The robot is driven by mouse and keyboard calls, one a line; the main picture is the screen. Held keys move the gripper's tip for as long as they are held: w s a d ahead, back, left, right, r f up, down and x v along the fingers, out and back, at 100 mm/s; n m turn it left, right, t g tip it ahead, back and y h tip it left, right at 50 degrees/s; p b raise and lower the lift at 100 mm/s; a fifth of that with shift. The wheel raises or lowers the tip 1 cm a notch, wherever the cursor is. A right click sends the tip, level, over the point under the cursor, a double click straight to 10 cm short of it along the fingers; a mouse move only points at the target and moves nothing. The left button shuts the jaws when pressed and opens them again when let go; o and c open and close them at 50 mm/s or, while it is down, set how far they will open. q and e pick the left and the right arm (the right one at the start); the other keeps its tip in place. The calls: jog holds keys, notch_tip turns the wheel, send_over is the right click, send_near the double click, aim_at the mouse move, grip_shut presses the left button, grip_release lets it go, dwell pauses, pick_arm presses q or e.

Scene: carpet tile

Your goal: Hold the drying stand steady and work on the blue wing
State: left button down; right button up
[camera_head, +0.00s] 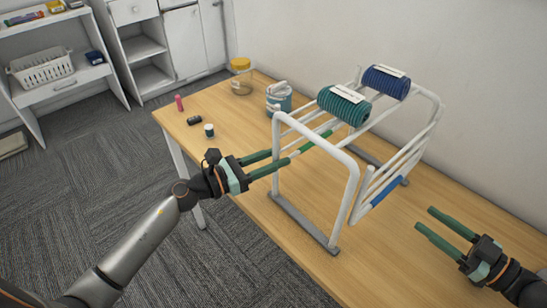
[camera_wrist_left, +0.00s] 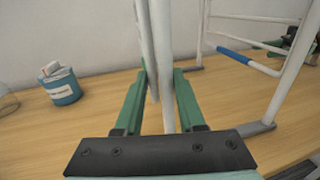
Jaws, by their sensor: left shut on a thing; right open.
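The white tubular drying stand (camera_head: 350,190) stands upright on the wooden table, on grey feet. My left gripper (camera_head: 281,157) is shut on its left end; in the left wrist view the green fingers (camera_wrist_left: 160,100) lie either side of white tubing. The blue wing (camera_head: 386,195), a set of white bars with a blue sleeve, hangs slanting low on the stand's right side. Its blue sleeve also shows in the left wrist view (camera_wrist_left: 235,56). My right gripper (camera_head: 448,224) is open and empty, to the right of the blue wing and apart from it.
A green roll (camera_head: 344,105) and a blue roll (camera_head: 386,82) rest on top of the stand. A teal pot (camera_head: 279,99), a yellow-lidded jar (camera_head: 242,76) and small items stand at the table's left end. A wall runs behind. The table's front right is clear.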

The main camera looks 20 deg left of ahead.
dwell(0.8)
pick_arm(q)
jog(key=c, duration=0.5)
grip_release()
jog(key=shift+c, duration=0.2)
